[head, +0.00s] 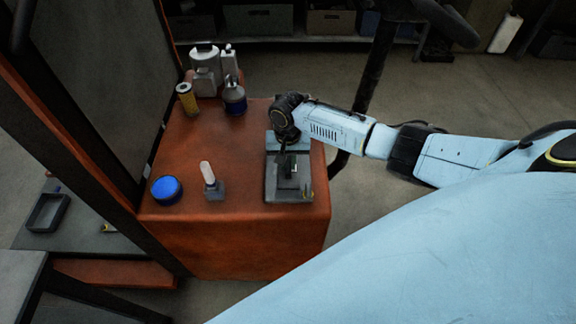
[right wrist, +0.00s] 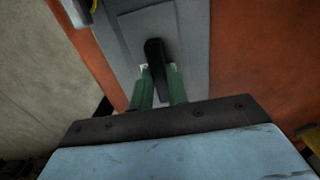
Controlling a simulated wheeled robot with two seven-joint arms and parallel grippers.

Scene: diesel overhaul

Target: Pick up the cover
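The cover (head: 276,187) looks like a flat grey plate with a dark upright handle, at the right side of the orange top. In the right wrist view the grey plate (right wrist: 193,45) lies below my gripper and its black handle (right wrist: 155,58) stands between the fingers. My right gripper (head: 288,165) points down over the plate. In the right wrist view its green fingers (right wrist: 160,82) sit close on both sides of the handle and look shut on it. The plate appears to rest flat. My left gripper is not in view.
The orange top (head: 230,150) also holds a blue round lid (head: 166,189), a white-topped small item (head: 209,180), a yellow can (head: 187,98) and several bottles (head: 234,97) at the back. A dark panel (head: 95,80) stands at the left. The middle of the top is clear.

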